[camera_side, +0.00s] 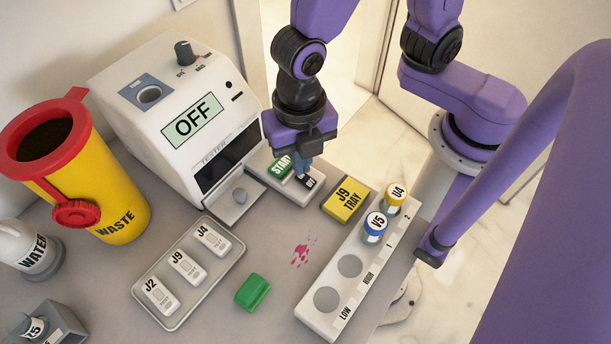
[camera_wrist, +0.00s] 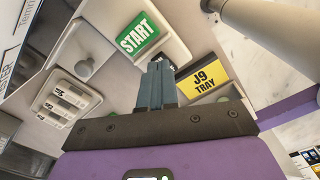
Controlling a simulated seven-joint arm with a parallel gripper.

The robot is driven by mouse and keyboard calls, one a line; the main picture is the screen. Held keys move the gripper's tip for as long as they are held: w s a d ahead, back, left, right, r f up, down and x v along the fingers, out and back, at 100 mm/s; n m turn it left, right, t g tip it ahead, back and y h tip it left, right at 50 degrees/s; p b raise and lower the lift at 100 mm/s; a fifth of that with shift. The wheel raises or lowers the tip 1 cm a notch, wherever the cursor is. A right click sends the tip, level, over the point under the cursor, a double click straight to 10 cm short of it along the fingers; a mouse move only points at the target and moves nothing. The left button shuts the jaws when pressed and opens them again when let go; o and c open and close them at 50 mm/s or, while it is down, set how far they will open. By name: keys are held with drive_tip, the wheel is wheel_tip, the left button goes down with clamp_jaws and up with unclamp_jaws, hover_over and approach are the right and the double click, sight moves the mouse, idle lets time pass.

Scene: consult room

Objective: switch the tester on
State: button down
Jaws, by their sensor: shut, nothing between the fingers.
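The tester (camera_side: 140,72) is a white sloped unit, and its display (camera_side: 193,119) reads OFF. At its right is a low pale control block (camera_side: 262,166) with a green START button (camera_side: 281,166) and a black button or switch (camera_side: 313,183) beside it. My gripper (camera_side: 303,172) is shut and empty, pointing down at the black part. The fingers cover much of that part, so I cannot tell whether they touch it. In the wrist view my fingertips (camera_wrist: 158,66) are at the black part, just below the START button (camera_wrist: 138,36).
A yellow J9 TRAY block (camera_side: 345,201) lies right of my gripper. A tray (camera_side: 172,322) holds J2, J9 and J4 tests. A yellow waste bin (camera_side: 115,195) and a green block (camera_side: 253,292) stand on the table.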

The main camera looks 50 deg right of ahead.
drive_tip(key=shift+f, duration=0.9)
idle(0.8)
drive_tip(key=shift+r, duration=3.5)
drive_tip(key=s+d+r+m, duration=0.1)
drive_tip(key=s+d+m, duration=0.1)
drive_tip(key=d+m, duration=0.6)
drive_tip(key=s+d+r+m, duration=0.1)
drive_tip(key=s+d+m, duration=0.1)
drive_tip(key=d+m, duration=0.7)
drive_tip(key=shift+s+d, duration=0.4)
drive_tip(key=shift+d, duration=0.65)
